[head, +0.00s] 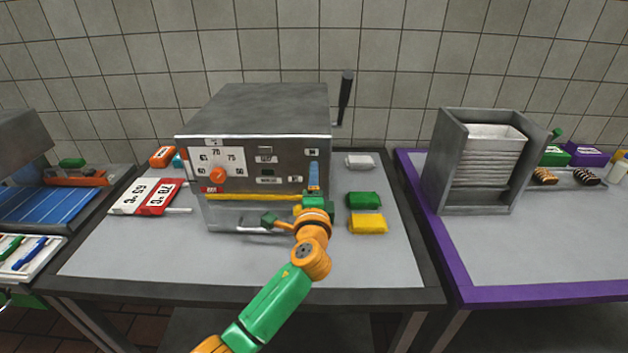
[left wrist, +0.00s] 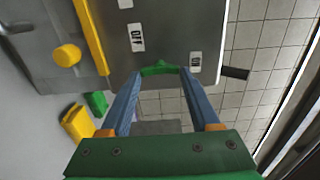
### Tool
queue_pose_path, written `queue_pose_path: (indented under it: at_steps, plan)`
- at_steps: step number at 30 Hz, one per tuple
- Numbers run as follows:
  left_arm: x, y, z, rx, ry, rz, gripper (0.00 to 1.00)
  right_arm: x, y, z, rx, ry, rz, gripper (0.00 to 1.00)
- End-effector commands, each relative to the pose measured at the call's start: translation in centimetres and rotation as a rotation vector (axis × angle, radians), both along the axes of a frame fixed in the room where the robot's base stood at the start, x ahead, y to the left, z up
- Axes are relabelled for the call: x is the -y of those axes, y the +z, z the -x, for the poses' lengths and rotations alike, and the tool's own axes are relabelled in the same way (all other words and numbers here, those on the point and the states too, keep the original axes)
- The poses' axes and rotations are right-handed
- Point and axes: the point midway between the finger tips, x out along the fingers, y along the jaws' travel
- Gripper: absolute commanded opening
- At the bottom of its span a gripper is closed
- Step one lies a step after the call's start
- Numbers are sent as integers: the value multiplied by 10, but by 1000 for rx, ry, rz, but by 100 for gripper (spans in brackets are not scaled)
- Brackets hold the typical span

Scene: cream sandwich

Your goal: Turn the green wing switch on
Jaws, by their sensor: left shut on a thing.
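The green wing switch (left wrist: 160,70) shows in the left wrist view between my blue fingertips, close to the grey face of the machine (head: 228,100). My left gripper (head: 314,168) is at the right part of the machine's front panel in the head view. In the left wrist view the gripper (left wrist: 160,73) is shut on the wing switch. A white OFF label (left wrist: 137,38) and a white ON label (left wrist: 195,63) lie on either side of the switch. The gripper hides the switch in the head view. My right gripper is not in view.
An orange dial (head: 218,175) is on the machine's left front. A green block (head: 364,200) and a yellow block (head: 368,224) lie right of the machine. A black lever (head: 345,98) rises at its right side. The grey table front (head: 150,260) is clear.

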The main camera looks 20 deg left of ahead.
Motion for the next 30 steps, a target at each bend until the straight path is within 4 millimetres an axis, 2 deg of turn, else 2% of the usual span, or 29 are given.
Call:
queue_pose_path:
  at_steps: [11, 12, 15, 25, 30]
  plan:
    - [-1, 2, 0, 3, 1, -8, 7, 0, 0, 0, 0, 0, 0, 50]
    - [-1, 2, 0, 3, 1, -8, 68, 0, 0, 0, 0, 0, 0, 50]
    - [0, 2, 0, 2, 1, -7, 92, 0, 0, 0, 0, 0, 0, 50]
    - [1, 0, 3, 1, 0, -4, 92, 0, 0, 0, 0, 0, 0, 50]
    - [8, -1, 27, 0, -2, -2, 92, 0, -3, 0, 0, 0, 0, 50]
